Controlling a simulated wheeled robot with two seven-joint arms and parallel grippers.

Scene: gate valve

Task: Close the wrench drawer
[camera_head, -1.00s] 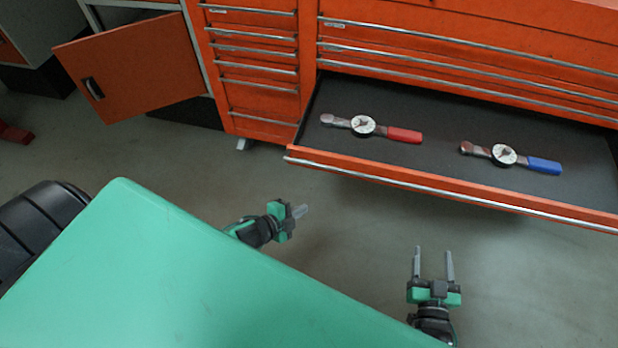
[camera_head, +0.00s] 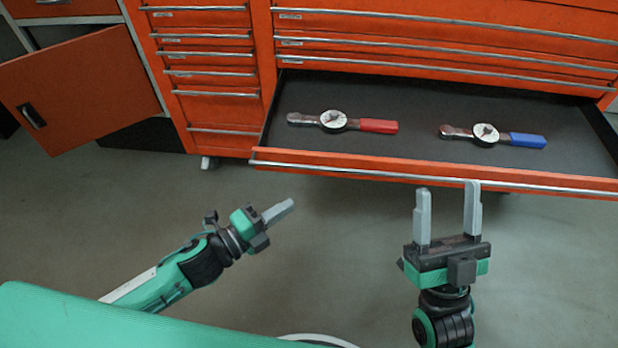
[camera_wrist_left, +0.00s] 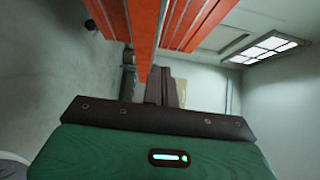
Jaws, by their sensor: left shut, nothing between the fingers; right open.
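The wrench drawer (camera_head: 430,172) is pulled out from the orange tool cabinet. Its long silver handle runs along the front edge. Inside lie a red-handled torque wrench (camera_head: 340,121) at left and a blue-handled one (camera_head: 492,135) at right. My left gripper (camera_head: 282,210) is shut and empty, in front of and below the drawer's left end, apart from it in the head view. In the left wrist view its dark fingers (camera_wrist_left: 162,88) show before orange panels. My right gripper (camera_head: 447,205) is open and empty, its fingertips pointing at the drawer front; I cannot tell whether they touch it.
Several shut drawers (camera_head: 215,75) stand in a narrow column left of the open one. An orange cabinet door (camera_head: 80,90) hangs open at far left. The grey floor (camera_head: 350,240) before the cabinet is clear.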

